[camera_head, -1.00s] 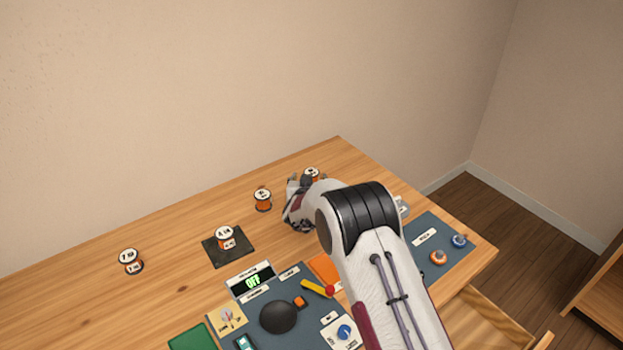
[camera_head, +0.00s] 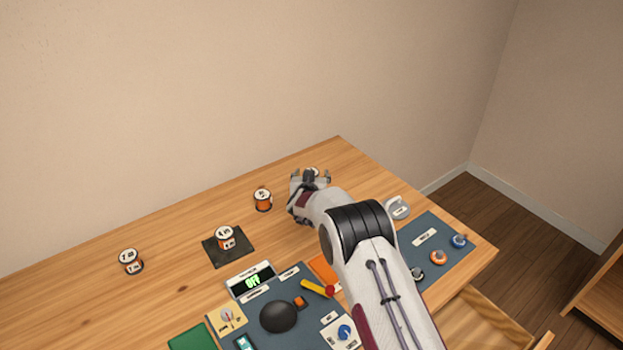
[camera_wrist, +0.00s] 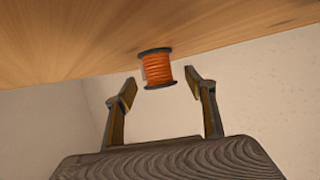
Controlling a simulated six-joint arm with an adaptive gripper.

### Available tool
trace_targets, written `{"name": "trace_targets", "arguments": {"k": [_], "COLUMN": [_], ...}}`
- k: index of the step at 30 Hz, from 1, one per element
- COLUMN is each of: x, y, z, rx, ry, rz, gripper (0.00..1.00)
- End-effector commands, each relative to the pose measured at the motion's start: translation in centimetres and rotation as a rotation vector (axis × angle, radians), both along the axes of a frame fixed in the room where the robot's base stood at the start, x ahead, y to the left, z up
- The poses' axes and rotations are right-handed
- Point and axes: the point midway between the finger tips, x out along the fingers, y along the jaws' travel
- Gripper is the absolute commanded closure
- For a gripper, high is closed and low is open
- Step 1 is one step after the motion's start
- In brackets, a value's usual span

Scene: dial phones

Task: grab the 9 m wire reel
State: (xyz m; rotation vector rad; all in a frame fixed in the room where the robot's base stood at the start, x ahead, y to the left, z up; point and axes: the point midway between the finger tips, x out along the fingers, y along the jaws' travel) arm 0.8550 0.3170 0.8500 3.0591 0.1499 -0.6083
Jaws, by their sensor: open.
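In the wrist view, an orange wire reel (camera_wrist: 157,69) with dark end flanges sits on the table, just beyond and roughly between the fingertips of my open gripper (camera_wrist: 161,83). Its label does not show there. In the head view, my gripper (camera_head: 311,179) is at the table's far right corner, fingers spread around or just before a reel (camera_head: 313,170) that it mostly hides. Three other orange reels stand upright: one just left of the gripper (camera_head: 263,200), one on a dark square mat (camera_head: 225,238), and one at far left (camera_head: 131,262). I cannot read a 9 m label.
A blue-grey panel with a display (camera_head: 251,281), black dome (camera_head: 279,317), yellow lever (camera_head: 314,287) and knobs lies at the front. A second panel (camera_head: 438,240) with small round parts lies at right. Bare wood lies between the left reels and around the mat.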

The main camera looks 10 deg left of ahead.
Motion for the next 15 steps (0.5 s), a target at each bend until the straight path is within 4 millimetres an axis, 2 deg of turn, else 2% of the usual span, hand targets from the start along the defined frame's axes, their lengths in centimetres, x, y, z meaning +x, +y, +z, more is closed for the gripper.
{"name": "trace_targets", "arguments": {"k": [15], "x": [0.02], "y": [-0.01], "z": [-0.04], "rx": [0.0], "ry": [0.0], "rz": [0.0], "gripper": [0.45]}}
